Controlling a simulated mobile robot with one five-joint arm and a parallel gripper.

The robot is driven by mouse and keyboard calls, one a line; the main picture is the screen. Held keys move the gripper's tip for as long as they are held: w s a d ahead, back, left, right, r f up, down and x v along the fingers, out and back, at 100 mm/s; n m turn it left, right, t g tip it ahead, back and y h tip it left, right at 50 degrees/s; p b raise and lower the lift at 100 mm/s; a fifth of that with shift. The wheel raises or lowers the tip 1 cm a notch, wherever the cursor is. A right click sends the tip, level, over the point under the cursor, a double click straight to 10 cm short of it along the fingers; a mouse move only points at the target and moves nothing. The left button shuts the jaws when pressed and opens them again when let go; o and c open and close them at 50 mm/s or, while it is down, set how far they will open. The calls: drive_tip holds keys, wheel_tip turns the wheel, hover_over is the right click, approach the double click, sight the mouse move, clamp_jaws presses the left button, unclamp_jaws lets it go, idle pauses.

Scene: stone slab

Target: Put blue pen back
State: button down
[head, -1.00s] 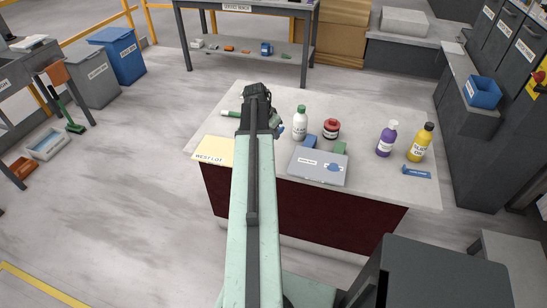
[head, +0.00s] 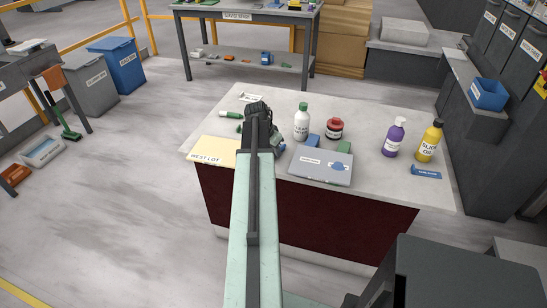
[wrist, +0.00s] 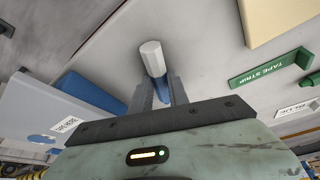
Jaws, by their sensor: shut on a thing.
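The blue pen (wrist: 155,62) shows in the wrist view as a short cylinder with a pale end and a blue body. My gripper (wrist: 158,92) is shut on it, with one finger on each side, and its pale end sticks out beyond the fingers. In the head view my arm hides most of the gripper (head: 278,143), which is over the left half of the stone slab (head: 385,190). A small blue bit shows there at the jaws. Whether the pen touches the slab I cannot tell.
A grey case (head: 320,164), blue block (head: 312,140), white bottle (head: 301,124) and red-lidded jar (head: 334,129) stand right of the gripper. A yellow sheet (head: 213,150) and green marker (head: 229,114) lie left. Purple (head: 395,138) and yellow (head: 430,142) bottles and a blue strip (head: 426,172) are far right.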

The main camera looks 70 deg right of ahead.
drive_tip(key=c, duration=1.3)
unclamp_jaws()
drive_tip(key=shift+f, duration=0.1)
drive_tip(key=shift+o, duration=0.2)
drive_tip(key=p+v, duration=1.1)
drive_tip(key=v, duration=0.1)
